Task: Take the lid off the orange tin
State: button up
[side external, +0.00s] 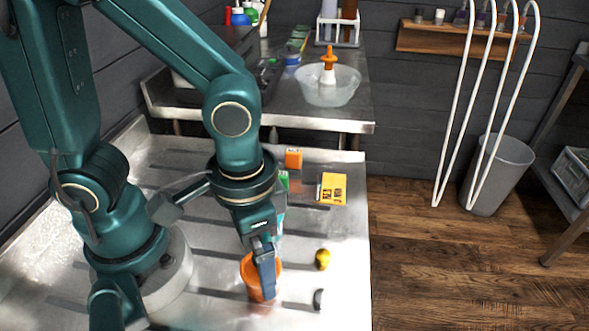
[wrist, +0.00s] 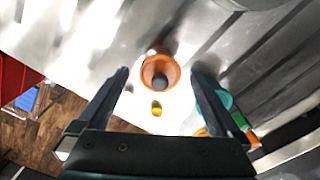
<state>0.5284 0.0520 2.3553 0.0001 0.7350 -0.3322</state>
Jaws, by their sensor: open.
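The orange tin (side external: 249,273) stands on the ribbed metal worktop in the side view, partly hidden behind my gripper (side external: 265,268). In the wrist view the tin (wrist: 149,71) is a round orange shape with a dark round spot; I cannot tell whether this is a knob on its lid. My gripper (wrist: 161,76) is open, with one finger to each side of the tin in that view. Nothing is held. From the side, the fingers overlap the tin, and I cannot tell whether they touch it.
A small yellow object (side external: 322,259) and a small dark object (side external: 318,299) lie right of the tin. A yellow box (side external: 332,189), an orange block (side external: 293,158) and a teal item (wrist: 212,103) are farther back. The worktop's right edge drops to the wooden floor.

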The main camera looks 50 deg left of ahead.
jog(key=shift+f, duration=0.45)
jog(key=shift+c, duration=0.3)
jog(key=c, duration=1.2)
jog(key=shift+r, duration=0.1)
